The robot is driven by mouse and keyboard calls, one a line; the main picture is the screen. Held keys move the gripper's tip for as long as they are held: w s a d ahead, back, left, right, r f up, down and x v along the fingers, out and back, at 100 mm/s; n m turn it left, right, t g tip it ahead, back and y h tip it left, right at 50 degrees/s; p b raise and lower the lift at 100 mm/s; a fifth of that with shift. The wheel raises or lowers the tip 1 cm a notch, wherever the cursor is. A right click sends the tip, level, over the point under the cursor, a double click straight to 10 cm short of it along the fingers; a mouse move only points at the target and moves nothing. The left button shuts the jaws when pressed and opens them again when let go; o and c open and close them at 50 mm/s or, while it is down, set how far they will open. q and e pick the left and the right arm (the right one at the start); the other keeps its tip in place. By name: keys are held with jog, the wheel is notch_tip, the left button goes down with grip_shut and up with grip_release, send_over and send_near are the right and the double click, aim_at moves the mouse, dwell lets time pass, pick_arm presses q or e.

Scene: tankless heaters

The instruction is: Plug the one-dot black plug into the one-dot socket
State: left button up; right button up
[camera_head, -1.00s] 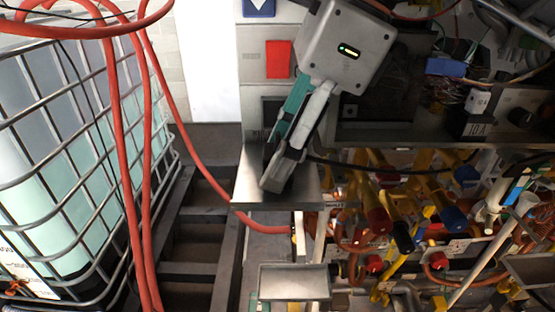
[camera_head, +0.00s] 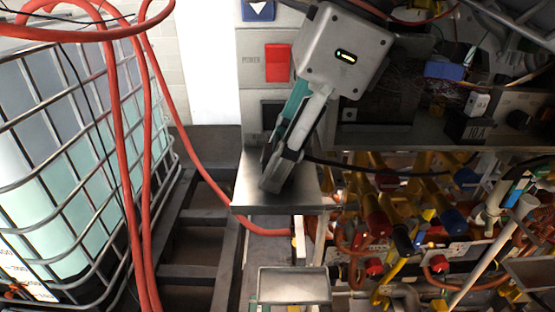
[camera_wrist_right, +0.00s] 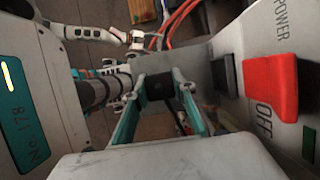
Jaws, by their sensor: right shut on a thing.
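My right gripper (camera_head: 278,178) is shut on a black plug, just over the metal shelf (camera_head: 247,197). In the right wrist view the black plug (camera_wrist_right: 158,87) sits between the two teal fingers. In the head view the plug is largely hidden by the fingers; a black cable (camera_head: 350,162) runs from them to the right. A dark square recess (camera_head: 272,112), partly behind the gripper, is on the panel below the red switch; a black square (camera_wrist_right: 224,75) shows beside the switch in the wrist view. I cannot make out any dots or identify the one-dot socket.
The red power switch (camera_head: 278,62) is on the panel close to the gripper. Yellow and red pipes and valves (camera_head: 390,215) crowd the right. A small metal tray (camera_head: 293,285) is below the shelf. Red hoses (camera_head: 130,150) and a caged tank (camera_head: 60,180) stand left.

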notch_tip(320, 180, up, 11)
jog(key=shift+f+p, duration=0.15)
jog(key=shift+p, duration=0.15)
pick_arm(q)
jog(key=shift+s+a+f+y+p, duration=0.4)
jog(key=shift+s+a+p, duration=0.35)
jog(key=shift+a, duration=0.1)
pick_arm(e)
notch_tip(320, 180, up, 9)
pick_arm(q)
jog(key=shift+w, duration=0.1)
pick_arm(e)
jog(key=shift+f, duration=0.1)
